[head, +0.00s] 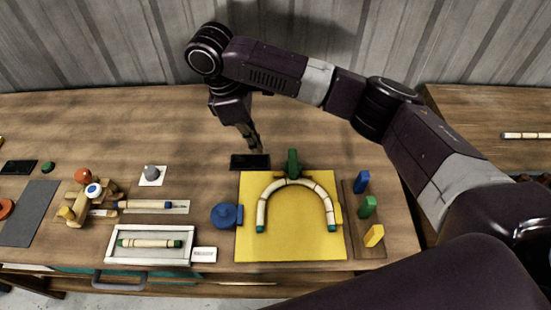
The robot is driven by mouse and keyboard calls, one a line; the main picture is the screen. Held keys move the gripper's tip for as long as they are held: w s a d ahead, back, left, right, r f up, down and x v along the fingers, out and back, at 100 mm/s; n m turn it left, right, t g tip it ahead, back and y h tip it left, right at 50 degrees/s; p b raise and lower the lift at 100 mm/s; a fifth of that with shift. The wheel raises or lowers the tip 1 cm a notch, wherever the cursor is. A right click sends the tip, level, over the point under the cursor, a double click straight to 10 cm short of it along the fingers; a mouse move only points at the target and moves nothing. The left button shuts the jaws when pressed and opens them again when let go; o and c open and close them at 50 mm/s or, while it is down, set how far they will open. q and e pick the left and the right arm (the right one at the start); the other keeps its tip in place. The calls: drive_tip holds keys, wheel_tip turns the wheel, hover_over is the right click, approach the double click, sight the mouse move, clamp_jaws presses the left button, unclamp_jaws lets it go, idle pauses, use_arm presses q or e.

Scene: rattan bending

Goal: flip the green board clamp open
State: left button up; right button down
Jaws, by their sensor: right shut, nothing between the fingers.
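The green board clamp (293,162) stands at the top edge of the yellow board (288,244), at the crown of a bent rattan arch (297,184). Its lever looks upright, though its exact angle is hard to tell. The arch is pale with dark bands and green ends. My right gripper (257,149) points down, shut and empty, left of the green clamp and apart from it, above or just behind a black pad (250,162). My left gripper is out of view.
A blue round pot (226,216) sits at the board's left edge. Blue (362,181), green (368,206) and yellow (374,236) blocks stand on a dark strip at right. A framed tray (118,257) holds a rattan piece. The table behind the pad is clear.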

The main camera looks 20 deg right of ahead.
sight(293, 166)
drive_tip(key=p+x, duration=0.2)
drive_tip(key=x, duration=0.7)
drive_tip(key=shift+d+f, duration=0.15)
drive_tip(key=shift+d, duration=0.05)
drive_tip(key=d, duration=0.1)
drive_tip(key=d+p, duration=0.2)
drive_tip(key=shift+s+f, duration=0.2)
drive_tip(key=shift+s, duration=0.1)
drive_tip(key=shift+s+d+f, duration=0.1)
drive_tip(key=shift+s+d, duration=0.15)
drive_tip(key=shift+d, duration=0.2)
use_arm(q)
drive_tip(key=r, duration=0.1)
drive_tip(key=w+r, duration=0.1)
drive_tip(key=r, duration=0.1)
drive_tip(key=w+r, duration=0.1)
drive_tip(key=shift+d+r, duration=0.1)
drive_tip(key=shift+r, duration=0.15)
use_arm(e)
drive_tip(key=shift+w, duration=0.15)
drive_tip(key=shift+f, duration=0.1)
